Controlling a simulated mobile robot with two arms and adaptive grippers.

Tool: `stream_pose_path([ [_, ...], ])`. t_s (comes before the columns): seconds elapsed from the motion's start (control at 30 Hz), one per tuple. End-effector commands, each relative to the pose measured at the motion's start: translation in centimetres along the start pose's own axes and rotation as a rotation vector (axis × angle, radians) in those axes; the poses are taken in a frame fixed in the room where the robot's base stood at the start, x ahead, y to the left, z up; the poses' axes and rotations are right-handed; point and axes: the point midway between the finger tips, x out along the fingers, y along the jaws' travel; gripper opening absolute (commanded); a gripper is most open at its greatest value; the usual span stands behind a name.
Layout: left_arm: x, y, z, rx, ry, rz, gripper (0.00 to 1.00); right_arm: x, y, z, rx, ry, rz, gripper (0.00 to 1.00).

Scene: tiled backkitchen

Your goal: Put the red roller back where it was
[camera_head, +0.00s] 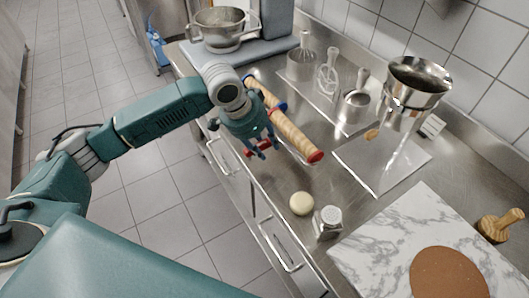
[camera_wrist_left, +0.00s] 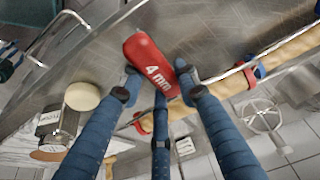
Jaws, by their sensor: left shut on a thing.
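My left gripper (camera_head: 259,145) hangs over the counter's front edge, shut on the red roller (camera_head: 248,153). In the left wrist view the roller (camera_wrist_left: 150,62) is a short red cylinder marked "4 mm", tilted between the gripper's fingers (camera_wrist_left: 162,85). Part of it is hidden by the fingers. A wooden rolling pin (camera_head: 293,132) with red and blue rings lies just beyond the gripper. It also shows in the left wrist view (camera_wrist_left: 290,50). Whether the roller touches the counter cannot be told. My right gripper is not in view.
A marble board (camera_head: 385,240) with a brown disc (camera_head: 448,274) is at the front right.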

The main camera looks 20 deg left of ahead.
Motion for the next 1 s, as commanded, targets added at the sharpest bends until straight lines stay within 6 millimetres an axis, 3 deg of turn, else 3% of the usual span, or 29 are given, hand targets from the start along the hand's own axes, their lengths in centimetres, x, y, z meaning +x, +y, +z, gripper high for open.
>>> stream_pose_path([
  [0.3,3.6,0.0,1.4,-0.001,0.002,-0.001,0.0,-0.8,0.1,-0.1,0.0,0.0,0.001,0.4],
  [0.73,4.2,0.1,1.6,0.0,0.002,0.0,0.0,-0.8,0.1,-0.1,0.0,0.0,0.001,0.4],
  [0.77,4.3,0.1,1.8,0.0,-0.001,0.001,0.35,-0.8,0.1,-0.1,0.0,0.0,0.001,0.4],
  [0.8,4.3,0.1,1.8,0.0,-0.001,0.0,0.43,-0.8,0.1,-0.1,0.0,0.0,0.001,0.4],
  [0.83,4.3,0.1,1.8,0.0,-0.001,0.0,0.49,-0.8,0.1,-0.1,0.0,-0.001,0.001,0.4],
  [1.0,4.3,0.1,1.8,0.0,-0.001,0.0,0.5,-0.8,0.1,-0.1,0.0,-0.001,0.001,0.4],
])
